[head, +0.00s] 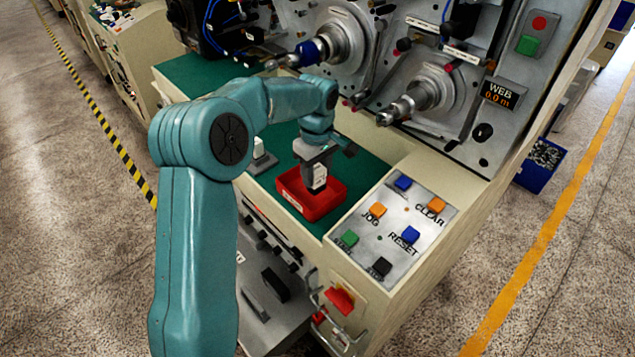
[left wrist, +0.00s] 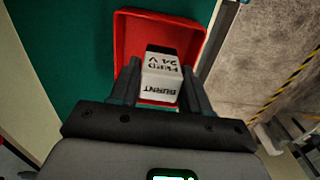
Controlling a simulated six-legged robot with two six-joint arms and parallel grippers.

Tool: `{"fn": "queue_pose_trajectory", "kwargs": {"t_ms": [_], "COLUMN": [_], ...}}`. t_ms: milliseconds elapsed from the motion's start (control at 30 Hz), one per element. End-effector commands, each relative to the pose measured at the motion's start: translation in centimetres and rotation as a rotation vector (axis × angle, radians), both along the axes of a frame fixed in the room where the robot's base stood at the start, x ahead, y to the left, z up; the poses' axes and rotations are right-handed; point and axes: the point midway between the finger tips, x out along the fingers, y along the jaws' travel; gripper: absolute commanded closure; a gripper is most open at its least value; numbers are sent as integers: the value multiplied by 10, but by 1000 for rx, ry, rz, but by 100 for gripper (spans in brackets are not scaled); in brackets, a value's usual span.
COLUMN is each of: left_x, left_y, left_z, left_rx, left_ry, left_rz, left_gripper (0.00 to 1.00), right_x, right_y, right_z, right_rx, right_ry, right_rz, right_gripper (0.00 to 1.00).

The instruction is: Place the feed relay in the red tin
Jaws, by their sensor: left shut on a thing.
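The feed relay (left wrist: 163,76) is a small pale block with dark print reading "FEED 24 V" and "BURNT" in the left wrist view. My left gripper (left wrist: 162,84) is shut on it, one finger on each side. In the head view my left gripper (head: 318,165) points down over the red tin (head: 322,208), with the relay (head: 319,178) between its fingers. The red tin is a shallow open tray, and it also shows behind the relay in the left wrist view (left wrist: 160,28). I cannot tell whether the relay touches the tin's floor. My right gripper is not in view.
The tin stands on a green mat (head: 273,181). Another pale block (head: 259,150) on a grey base stands left of it. A button panel (head: 395,225) lies to the right. The machine face with spindles (head: 415,100) rises behind.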

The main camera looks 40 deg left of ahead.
Motion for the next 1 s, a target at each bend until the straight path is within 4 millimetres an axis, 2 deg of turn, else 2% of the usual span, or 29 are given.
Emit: {"fn": "queue_pose_trajectory", "kwargs": {"t_ms": [300,667,700,767,1000], "left_x": [3,3,3,3,3], "left_y": [0,-1,-1,-1,-1], "left_z": [-43,-49,-48,-47,-47], "left_rx": [-1,-1,0,0,0], "left_ry": [2,1,1,1,1], "left_rz": [0,-1,-1,-1,-1], "left_gripper": [84,84,47,28,28], "right_x": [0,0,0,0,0], "right_y": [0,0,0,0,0], "right_z": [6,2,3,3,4], "right_rx": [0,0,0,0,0], "right_ry": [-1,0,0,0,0], "right_rz": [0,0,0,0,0], "right_gripper": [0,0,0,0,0]}}
